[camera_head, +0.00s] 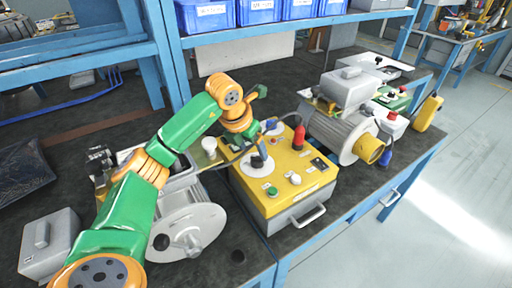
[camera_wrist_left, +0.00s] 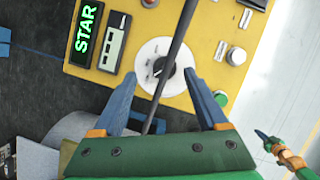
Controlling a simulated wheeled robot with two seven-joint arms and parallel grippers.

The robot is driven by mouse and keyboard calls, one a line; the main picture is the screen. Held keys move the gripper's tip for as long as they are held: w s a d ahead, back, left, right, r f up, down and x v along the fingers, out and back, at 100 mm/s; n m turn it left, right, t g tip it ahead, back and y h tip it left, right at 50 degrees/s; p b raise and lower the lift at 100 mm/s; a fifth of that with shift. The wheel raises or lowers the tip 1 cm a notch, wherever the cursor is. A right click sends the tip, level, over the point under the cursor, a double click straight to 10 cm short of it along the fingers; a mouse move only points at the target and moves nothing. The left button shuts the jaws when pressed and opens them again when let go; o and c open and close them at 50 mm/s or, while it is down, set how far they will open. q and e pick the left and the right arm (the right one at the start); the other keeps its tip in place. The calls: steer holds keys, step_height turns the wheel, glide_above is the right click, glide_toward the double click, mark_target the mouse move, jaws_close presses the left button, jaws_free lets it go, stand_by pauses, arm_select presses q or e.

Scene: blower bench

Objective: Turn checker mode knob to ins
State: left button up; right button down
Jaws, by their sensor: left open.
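The checker is a yellow box (camera_head: 290,205) on the bench. Its mode knob is a dark knob on a round white dial (camera_head: 256,168), also in the left wrist view (camera_wrist_left: 160,69). The labels around the dial are too small to read, so I cannot tell its setting. My left gripper (camera_head: 264,143) is over the box, close to the knob. In the left wrist view its two blue fingers (camera_wrist_left: 160,80) are apart, with the knob seen between them and nothing held. What seems to be my right gripper (camera_wrist_left: 266,138) shows small in the left wrist view, away from the box.
A dark rod or cable (camera_wrist_left: 175,50) crosses the dial in the left wrist view. A green button (camera_head: 272,190) and a red plug-like part (camera_head: 299,137) stand on the checker. Blower motors flank it, one left (camera_head: 190,230) and one right (camera_head: 340,130).

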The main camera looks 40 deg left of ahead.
mark_target(255, 157)
arm_select(q)
steer(key=shift+s+d+f, duration=0.2)
steer(key=shift+d+f, duration=0.4)
steer(key=shift+f, duration=0.3)
steer(key=shift+w+a+f, duration=0.3)
steer(key=shift+w+f, duration=0.3)
steer(key=shift+f, duration=0.3)
steer(key=shift+w+a+f, duration=0.1)
steer(key=shift+w+f, duration=0.05)
steer(key=shift+s+r, duration=0.2)
steer(key=shift+r, duration=0.05)
steer(key=c, duration=0.7)
jaws_close()
arm_select(e)
steer(key=shift+s+d+r, duration=0.3)
steer(key=shift+s+r, duration=0.05)
steer(key=shift+s, duration=0.25)
